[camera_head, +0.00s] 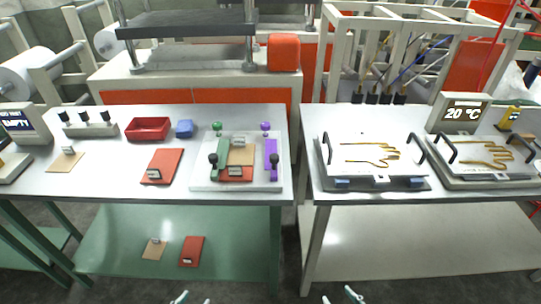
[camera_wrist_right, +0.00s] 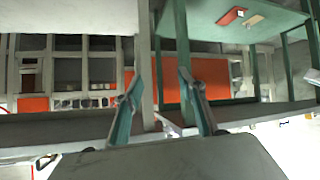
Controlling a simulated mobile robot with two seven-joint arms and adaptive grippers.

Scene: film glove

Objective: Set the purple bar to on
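The purple bar (camera_head: 270,147) stands at the right side of a white plate (camera_head: 204,180) on the left table. A black knob (camera_head: 274,160) is at its near end and a purple knob (camera_head: 265,126) just beyond its far end. I cannot tell whether the bar is on or off. My right gripper (camera_head: 340,297) shows at the bottom edge, well short of the tables. In the right wrist view its two fingers (camera_wrist_right: 163,110) are apart with nothing between them. My left gripper (camera_head: 193,298) shows only its fingertips at the bottom edge, apart and empty.
Red and tan pieces lie between the bars. The right table holds two glove-form plates (camera_head: 345,153). A gap separates the tables.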

